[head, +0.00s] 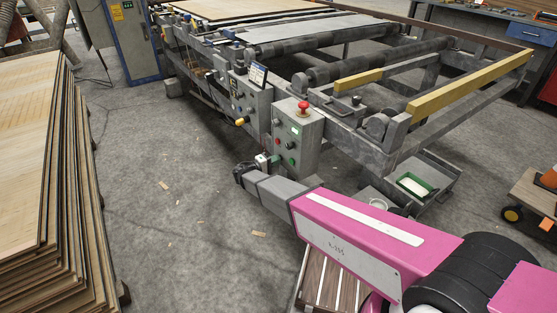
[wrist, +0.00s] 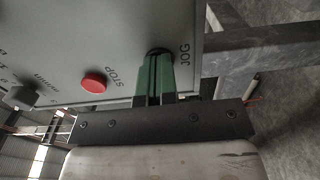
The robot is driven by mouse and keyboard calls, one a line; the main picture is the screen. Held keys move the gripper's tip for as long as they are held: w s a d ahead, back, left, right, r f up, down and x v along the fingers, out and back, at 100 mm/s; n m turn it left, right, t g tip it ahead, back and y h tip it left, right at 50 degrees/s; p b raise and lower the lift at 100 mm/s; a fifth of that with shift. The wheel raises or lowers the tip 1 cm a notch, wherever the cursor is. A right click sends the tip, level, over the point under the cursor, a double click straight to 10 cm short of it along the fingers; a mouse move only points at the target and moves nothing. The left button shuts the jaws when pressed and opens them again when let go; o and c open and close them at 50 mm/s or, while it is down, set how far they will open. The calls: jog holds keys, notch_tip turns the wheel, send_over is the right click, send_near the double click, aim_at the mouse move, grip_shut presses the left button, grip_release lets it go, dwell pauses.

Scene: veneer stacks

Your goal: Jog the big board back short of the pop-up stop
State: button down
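My gripper (wrist: 156,62) has its two green fingers together, their tips at a dark round ring beside the JOG label on the grey control box (head: 300,138). The fingers hide the JOG button, so I cannot tell whether it is pressed. In the head view my gripper (head: 276,161) is at the box's lower left. A red STOP button (wrist: 93,83) is left of the fingers. A large pale wood board (head: 240,8) lies at the far end of the roller line, partly cut off. A greyish flat sheet (head: 312,27) lies nearer. I cannot make out the pop-up stop.
A red mushroom button (head: 303,107) tops the control box. Yellow bars (head: 470,87) lie along the line's near end. A veneer stack (head: 28,150) stands at left, a cart (head: 535,193) at right. The floor between stack and line is mostly clear.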

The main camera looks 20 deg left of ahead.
jog(key=v, duration=0.7)
jog(key=shift+s, duration=0.1)
dwell(0.5)
